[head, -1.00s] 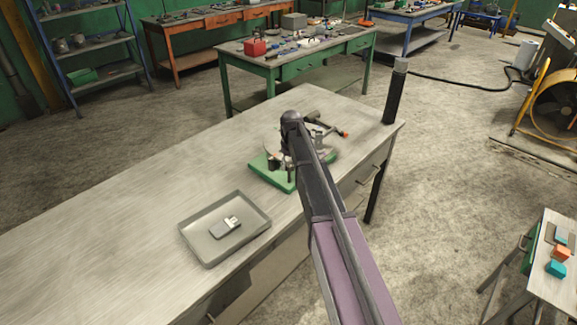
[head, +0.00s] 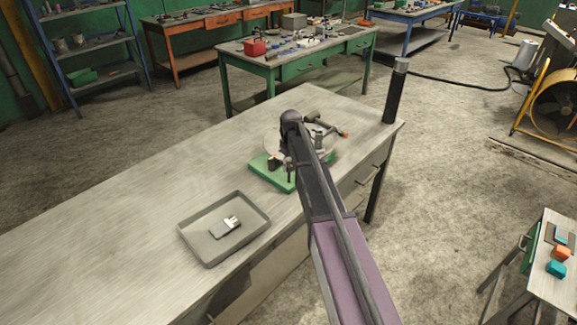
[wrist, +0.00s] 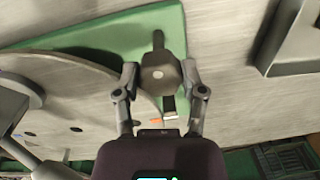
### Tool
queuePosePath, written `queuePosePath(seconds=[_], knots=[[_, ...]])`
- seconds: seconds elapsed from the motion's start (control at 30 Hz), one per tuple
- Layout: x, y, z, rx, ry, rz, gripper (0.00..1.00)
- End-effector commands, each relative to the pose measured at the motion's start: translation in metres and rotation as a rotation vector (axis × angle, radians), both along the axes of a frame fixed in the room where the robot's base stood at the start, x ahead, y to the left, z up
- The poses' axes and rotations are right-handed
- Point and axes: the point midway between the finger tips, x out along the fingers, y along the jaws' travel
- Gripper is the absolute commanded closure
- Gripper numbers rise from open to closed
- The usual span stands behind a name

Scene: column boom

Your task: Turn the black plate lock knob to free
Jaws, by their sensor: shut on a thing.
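The black lock knob (wrist: 160,76) is in the middle of the wrist view, with a dark bar sticking out from it toward the top of the picture. My gripper (wrist: 160,72) has one finger on each side of the knob and is shut on it. The knob stands over a green base (wrist: 115,28), beside a large round pale plate (wrist: 75,95) with several small holes. In the head view my arm hides much of the plate, and the green base (head: 266,174) shows left of the arm. The knob cannot be made out clearly there.
A grey tray (head: 188,234) with a small grey-and-white part (head: 226,227) lies on the workbench (head: 120,205), nearer than the base. A dark post (head: 395,95) stands at the bench's far right corner. The bench left of the base is clear.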

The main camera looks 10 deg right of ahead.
Motion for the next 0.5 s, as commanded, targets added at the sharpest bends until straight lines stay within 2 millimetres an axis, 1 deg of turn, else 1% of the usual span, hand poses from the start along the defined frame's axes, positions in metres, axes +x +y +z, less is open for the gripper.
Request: queuePosePath(seconds=[0.03,0.07,0.1,0.17,0.2,0.5], knots=[[-0.0028,0.0009,-0.0004,0.002,0.005,0.001,0.94],[-0.0027,0.001,-0.0004,0.002,0.005,0.001,0.44],[-0.0027,0.001,-0.0004,0.002,0.005,0.001,0.32],[-0.0023,0.0009,-0.0003,0.002,0.004,0.001,0.14],[-0.002,0.0009,-0.0003,0.003,0.004,0.001,0.13],[-0.0006,0.0006,-0.0001,0.001,0.002,0.0,0.13]])
